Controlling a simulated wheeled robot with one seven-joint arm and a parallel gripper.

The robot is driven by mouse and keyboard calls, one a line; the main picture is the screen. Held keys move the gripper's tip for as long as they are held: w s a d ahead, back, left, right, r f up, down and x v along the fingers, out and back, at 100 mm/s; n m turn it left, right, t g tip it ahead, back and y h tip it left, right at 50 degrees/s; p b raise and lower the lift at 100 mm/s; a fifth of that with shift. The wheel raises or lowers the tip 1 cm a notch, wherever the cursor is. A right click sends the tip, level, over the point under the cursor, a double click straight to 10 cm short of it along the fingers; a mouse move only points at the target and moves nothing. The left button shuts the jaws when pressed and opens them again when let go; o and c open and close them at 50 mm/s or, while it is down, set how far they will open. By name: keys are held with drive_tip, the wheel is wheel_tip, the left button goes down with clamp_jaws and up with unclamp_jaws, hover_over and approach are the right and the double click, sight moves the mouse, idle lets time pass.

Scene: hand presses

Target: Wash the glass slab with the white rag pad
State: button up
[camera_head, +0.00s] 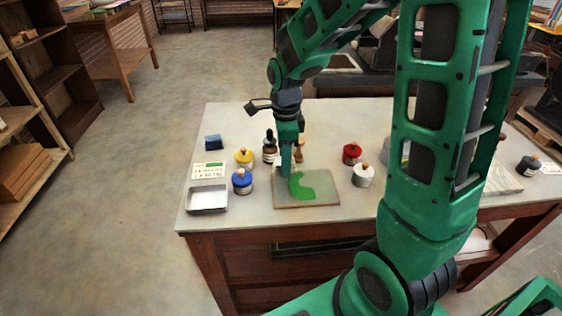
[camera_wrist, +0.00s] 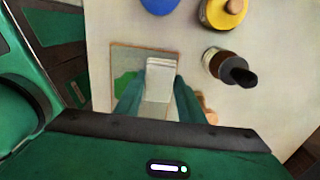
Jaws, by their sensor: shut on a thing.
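The glass slab (camera_head: 325,199) lies near the table's front edge, with a curved green ink smear (camera_head: 300,187) on it. In the wrist view the slab (camera_wrist: 127,58) and part of the smear (camera_wrist: 124,86) show beyond my fingers. My gripper (camera_head: 286,172) points down over the slab's back left part, left of most of the smear. In the wrist view my gripper (camera_wrist: 158,97) is shut on the white rag pad (camera_wrist: 160,75), which lies over the slab. I cannot tell whether the pad touches the glass. My fingers hide the pad's sides.
A metal tray (camera_head: 207,199) sits further left. Red (camera_head: 351,154) and white (camera_head: 363,176) jars stand to the right. The table front is clear.

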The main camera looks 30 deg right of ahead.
drive_tip(key=shift+d+r, duration=0.1)
drive_tip(key=shift+r, duration=2.4)
drive_tip(key=shift+s, duration=0.1)
